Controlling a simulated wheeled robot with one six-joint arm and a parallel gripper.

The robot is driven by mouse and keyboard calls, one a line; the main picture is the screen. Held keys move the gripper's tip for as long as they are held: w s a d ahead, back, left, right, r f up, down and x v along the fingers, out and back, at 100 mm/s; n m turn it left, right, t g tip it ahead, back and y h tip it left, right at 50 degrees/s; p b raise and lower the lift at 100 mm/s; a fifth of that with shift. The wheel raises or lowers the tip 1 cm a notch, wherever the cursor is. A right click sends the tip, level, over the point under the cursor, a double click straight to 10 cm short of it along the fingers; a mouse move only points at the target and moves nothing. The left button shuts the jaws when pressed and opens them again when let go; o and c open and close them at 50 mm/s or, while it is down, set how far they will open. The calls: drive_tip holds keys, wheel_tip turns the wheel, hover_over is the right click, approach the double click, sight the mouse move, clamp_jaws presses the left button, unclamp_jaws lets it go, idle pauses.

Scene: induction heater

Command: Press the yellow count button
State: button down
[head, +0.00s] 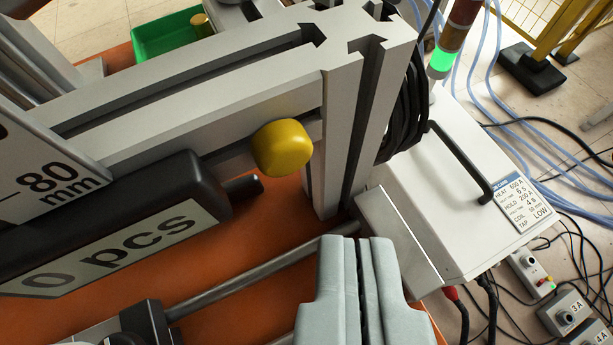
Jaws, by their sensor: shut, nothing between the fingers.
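The yellow count button (283,147) is a rounded knob on the side of a light grey aluminium profile beam, near the upright post. A counter display (115,240) in a dark housing sits to the lower left of it and reads "0 pcs". My gripper (355,245) is in the lower middle of the view, with its two grey fingers shut together and nothing between them. It appears below and to the right of the button, apart from it in the picture. How far apart they are in depth I cannot tell.
The profile post (347,130) stands right of the button. A white heater box (465,195) with a black handle is at the right. A stack light (443,55) glows green. A metal rod (260,270) crosses the orange surface (275,215). A green bin (165,35) is at the back.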

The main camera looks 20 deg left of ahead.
drive_tip(key=shift+s+d, duration=1.25)
drive_tip(key=shift+s, duration=0.1)
drive_tip(key=s+r+m+t+h, duration=0.1)
drive_tip(key=s+r+t, duration=0.2)
drive_tip(key=s, duration=1.7)
drive_tip(key=s+a+r+m+t+h, duration=0.1)
drive_tip(key=s+r+m+t, duration=0.1)
drive_tip(key=s, duration=1.7)
drive_tip(key=shift+s+r+t+h, duration=0.35)
drive_tip(key=shift+r+t, duration=0.25)
drive_tip(key=shift+t, duration=0.4)
